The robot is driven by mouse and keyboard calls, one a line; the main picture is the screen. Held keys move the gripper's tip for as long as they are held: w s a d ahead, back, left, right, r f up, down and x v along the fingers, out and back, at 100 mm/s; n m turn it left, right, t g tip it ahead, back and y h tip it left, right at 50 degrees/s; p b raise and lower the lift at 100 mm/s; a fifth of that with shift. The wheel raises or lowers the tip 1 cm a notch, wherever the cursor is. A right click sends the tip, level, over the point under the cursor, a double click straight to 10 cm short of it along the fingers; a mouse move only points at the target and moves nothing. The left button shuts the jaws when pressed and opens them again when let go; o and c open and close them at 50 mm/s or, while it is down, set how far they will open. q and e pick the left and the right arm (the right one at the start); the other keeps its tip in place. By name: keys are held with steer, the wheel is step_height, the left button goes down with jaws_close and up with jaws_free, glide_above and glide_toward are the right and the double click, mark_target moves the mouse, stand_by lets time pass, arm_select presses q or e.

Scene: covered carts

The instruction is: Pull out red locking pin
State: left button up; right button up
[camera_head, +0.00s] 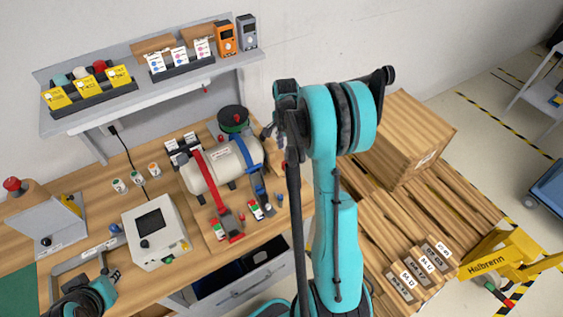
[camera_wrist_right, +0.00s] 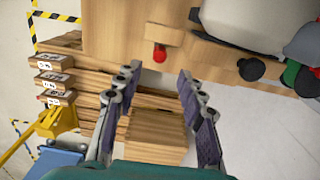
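A red-capped pin (camera_wrist_right: 160,53) stands out from a small wooden block (camera_wrist_right: 164,35) by the table edge in the right wrist view. In the head view I cannot make it out for sure; my right arm covers that area. My right gripper (camera_wrist_right: 158,72) is open and empty, its two fingers spread below the red cap in the picture and apart from it. In the head view the right gripper is mostly hidden behind its arm. A black and teal shape at the lower left seems to be my left gripper (camera_head: 82,300); its fingers are not clear.
A white cylinder (camera_head: 225,166) with red and blue straps lies on the wooden table. A black spool (camera_head: 233,118) stands behind it. A white control box (camera_head: 155,230) is at left.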

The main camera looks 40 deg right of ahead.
mark_target(284, 162)
steer(key=shift+f, duration=0.15)
step_height(284, 162, down, 9)
steer(key=b, duration=0.6)
steer(key=shift+b, duration=0.3)
steer(key=shift+b, duration=0.3)
stand_by(1.0)
jaws_close()
steer(key=shift+r, duration=0.35)
